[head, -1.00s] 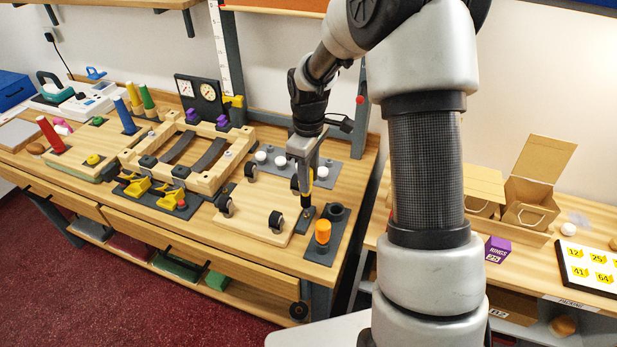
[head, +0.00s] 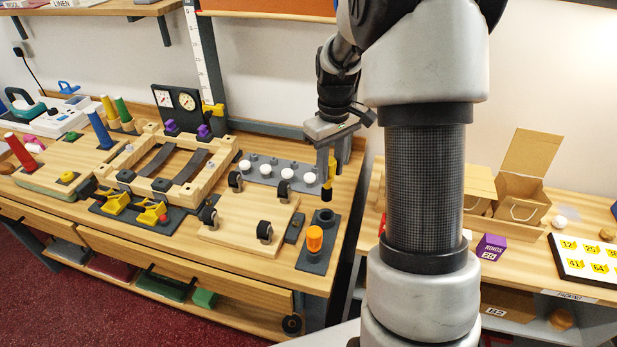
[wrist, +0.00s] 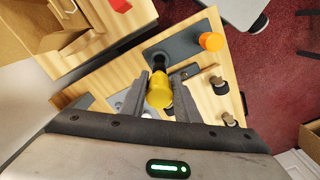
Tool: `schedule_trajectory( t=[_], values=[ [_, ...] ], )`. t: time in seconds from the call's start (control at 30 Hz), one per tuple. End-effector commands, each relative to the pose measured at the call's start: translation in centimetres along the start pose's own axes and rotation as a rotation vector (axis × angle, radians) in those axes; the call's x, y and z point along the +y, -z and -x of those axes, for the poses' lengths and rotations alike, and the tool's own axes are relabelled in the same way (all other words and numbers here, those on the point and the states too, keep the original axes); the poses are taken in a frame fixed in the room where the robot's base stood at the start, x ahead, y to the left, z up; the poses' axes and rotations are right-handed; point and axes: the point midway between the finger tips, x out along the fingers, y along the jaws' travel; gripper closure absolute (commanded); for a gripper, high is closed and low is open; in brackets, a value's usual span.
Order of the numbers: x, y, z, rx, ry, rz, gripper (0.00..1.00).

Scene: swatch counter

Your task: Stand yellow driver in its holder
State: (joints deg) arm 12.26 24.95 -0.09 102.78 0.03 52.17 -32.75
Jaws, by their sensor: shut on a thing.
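The yellow driver (head: 329,174) is held upright between the fingers of my gripper (head: 326,160), its dark lower end pointing down. In the wrist view, my gripper (wrist: 160,108) is shut on the yellow driver (wrist: 159,92), whose dark end overlaps the holder plate. The holder is a dark grey plate (head: 313,263) at the bench's right end, with a round black socket (head: 324,216) at its back. In the head view the driver's lower end is above this socket, apart from it. In the wrist view the plate (wrist: 178,43) shows beyond the driver.
An orange-topped piece (head: 314,239) stands in the holder's front and also shows in the wrist view (wrist: 211,41). Left of the holder is a wooden board (head: 240,222) with black rollers. Behind it, a grey strip (head: 265,171) carries white knobs. A packing table stands right, beyond a gap.

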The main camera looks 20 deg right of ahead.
Motion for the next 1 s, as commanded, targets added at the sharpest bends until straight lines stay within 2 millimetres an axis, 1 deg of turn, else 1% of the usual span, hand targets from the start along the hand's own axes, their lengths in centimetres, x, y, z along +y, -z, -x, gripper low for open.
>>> schedule_trajectory(
  t=[0.17, 0.6, 0.73, 1.0],
  values=[
    [0.0, -0.1, -1.0, 0.0, 0.001, -0.007, 0.98],
    [0.0, -0.1, -5.4, 0.0, 0.001, -0.004, 0.98],
    [0.0, -0.1, -6.0, 0.0, 0.001, -0.004, 0.98],
    [0.0, 0.0, -6.0, 0.0, 0.001, -0.004, 0.98]
  ],
)
